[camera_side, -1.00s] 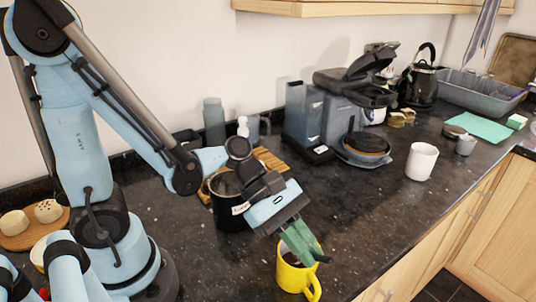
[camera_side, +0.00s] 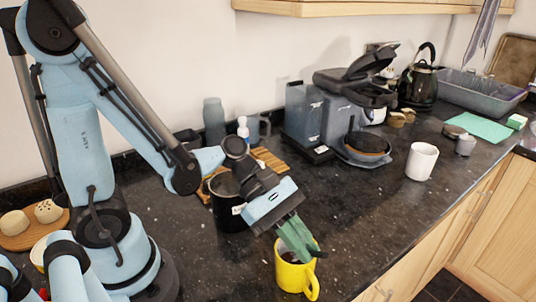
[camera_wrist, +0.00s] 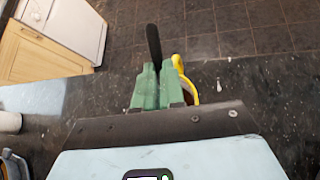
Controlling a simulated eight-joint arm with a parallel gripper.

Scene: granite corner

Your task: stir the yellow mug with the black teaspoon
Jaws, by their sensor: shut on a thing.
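The yellow mug (camera_side: 291,274) stands upright near the counter's front edge in the side view, with dark contents at its mouth. In the wrist view only part of its yellow rim and handle (camera_wrist: 186,78) shows behind the green fingers. My gripper (camera_side: 303,250) is right over the mug's mouth, pointing down and tilted. Its green fingers are shut on the black teaspoon (camera_wrist: 153,44), whose dark handle sticks out past the fingertips in the wrist view. The spoon's end (camera_side: 319,254) also shows beside the fingers in the side view. The bowl of the spoon is hidden.
A black pot (camera_side: 226,214) stands behind my gripper. A white mug (camera_side: 421,162) stands to the right on the granite counter (camera_side: 360,220). A coffee machine (camera_side: 345,110), a kettle (camera_side: 418,85) and a grey basin (camera_side: 478,92) are at the back. The counter between the mugs is clear.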

